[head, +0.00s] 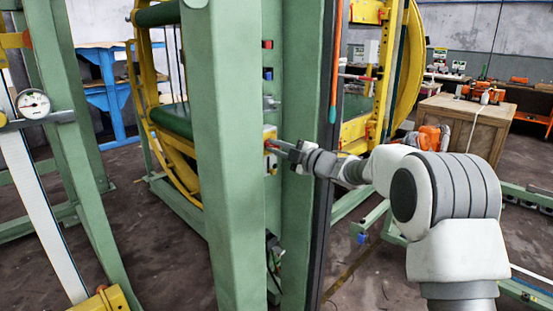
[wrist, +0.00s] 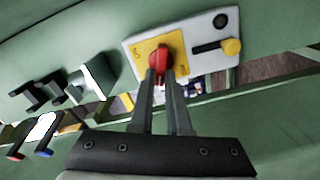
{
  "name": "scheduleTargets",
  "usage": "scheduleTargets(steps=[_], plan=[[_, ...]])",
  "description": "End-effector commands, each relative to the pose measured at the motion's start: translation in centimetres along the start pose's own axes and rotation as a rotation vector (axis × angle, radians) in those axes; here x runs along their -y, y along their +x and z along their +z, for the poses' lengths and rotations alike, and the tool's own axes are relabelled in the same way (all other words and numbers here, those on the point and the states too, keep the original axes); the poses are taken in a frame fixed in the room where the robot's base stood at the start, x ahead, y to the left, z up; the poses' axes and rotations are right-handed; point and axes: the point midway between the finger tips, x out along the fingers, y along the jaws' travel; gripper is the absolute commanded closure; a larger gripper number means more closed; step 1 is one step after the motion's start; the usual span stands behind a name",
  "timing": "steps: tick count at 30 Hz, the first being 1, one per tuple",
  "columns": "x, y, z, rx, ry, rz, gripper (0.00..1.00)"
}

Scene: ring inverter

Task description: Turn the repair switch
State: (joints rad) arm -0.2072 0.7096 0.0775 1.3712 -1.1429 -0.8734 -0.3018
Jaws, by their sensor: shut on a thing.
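The repair switch is a red knob (wrist: 158,58) on a yellow plate (wrist: 145,48), part of a pale panel on the green machine post, in the wrist view. My gripper (wrist: 160,75) is shut on the red knob, with one finger on each side of it. The knob's lower part is hidden between the fingertips. In the head view my gripper (head: 275,146) reaches from the right to the yellow box (head: 269,135) on the green post (head: 283,215). The knob is too small there to tell its angle.
Beside the red knob, the panel carries a black slot with a yellow knob (wrist: 232,47). Black box fittings (wrist: 92,75) stand out from the post at left. A dark vertical edge (head: 322,220) runs close to my arm. A wooden crate (head: 465,125) stands at the right.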

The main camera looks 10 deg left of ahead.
Motion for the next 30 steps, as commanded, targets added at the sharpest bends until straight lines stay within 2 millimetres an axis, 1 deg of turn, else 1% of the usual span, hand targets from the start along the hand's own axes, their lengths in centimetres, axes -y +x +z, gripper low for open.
scheduleTargets(steps=[1, 9, 15, 21, 30], plan=[[0.55, -0.01, 0.19, 0.000, -0.043, 0.001, 1.00], [0.65, 0.01, 0.13, -0.001, -0.243, 0.000, 1.00], [0.65, 0.01, 0.13, -0.001, -0.340, -0.001, 1.00], [0.60, 0.01, 0.13, 0.000, -0.388, -0.001, 1.00], [0.53, 0.01, 0.11, 0.000, -0.404, -0.001, 1.00]])
